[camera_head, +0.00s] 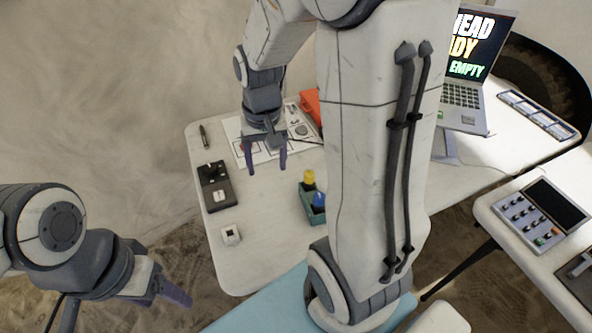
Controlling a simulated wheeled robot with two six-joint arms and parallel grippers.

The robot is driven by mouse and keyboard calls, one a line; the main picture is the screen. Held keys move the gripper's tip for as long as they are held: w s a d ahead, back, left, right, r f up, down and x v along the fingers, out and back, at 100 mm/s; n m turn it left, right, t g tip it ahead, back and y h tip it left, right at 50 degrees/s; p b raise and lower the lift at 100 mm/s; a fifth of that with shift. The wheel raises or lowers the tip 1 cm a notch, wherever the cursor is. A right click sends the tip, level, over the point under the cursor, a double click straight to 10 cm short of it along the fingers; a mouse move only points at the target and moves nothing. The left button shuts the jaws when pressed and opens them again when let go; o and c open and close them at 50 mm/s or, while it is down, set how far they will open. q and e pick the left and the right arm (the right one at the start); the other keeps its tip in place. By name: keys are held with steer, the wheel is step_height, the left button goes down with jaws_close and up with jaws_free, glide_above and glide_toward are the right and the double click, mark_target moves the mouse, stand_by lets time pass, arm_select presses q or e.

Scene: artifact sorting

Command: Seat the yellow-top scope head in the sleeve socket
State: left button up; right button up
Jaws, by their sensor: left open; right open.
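The yellow-top scope head (309,178) stands in a small dark green tray (306,203), beside a blue-topped piece (318,201). My large pale arm link passes close to the tray's right side in the picture. A small white block with a dark opening (231,236) sits near the table's front left; I cannot tell if it is the sleeve socket. My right gripper (266,168) is open and empty, fingers pointing down, behind and left of the tray. My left gripper (172,291) is open, off the table's left front side, far from the scope head.
A black case (216,195) with a white piece and a pen (204,136) lie on the left of the white table (262,215). A printed sheet (238,131) and an orange-red object (310,103) are behind. A laptop (463,95) and a button panel (540,216) stand right.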

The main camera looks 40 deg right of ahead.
mark_target(309, 174)
steer(key=d+f+m, duration=0.1)
steer(key=d, duration=0.3)
steer(key=d+f+m, duration=0.1)
steer(key=d+m, duration=0.1)
steer(key=d, duration=0.2)
steer(key=d+f+m, duration=0.1)
steer(key=d+f, duration=0.1)
steer(key=d, duration=0.2)
steer(key=shift+s+d+f+m+b, duration=0.1)
steer(key=shift+s+m+b, duration=0.05)
steer(key=shift+m+b, duration=0.25)
steer(key=f, duration=0.4)
steer(key=shift+d+f, duration=0.2)
steer(key=shift+f, duration=0.1)
steer(key=shift+w+f, duration=0.2)
steer(key=shift+f, duration=1.25)
steer(key=shift+w+f, duration=0.15)
steer(key=shift+f, duration=1.3)
jaws_close()
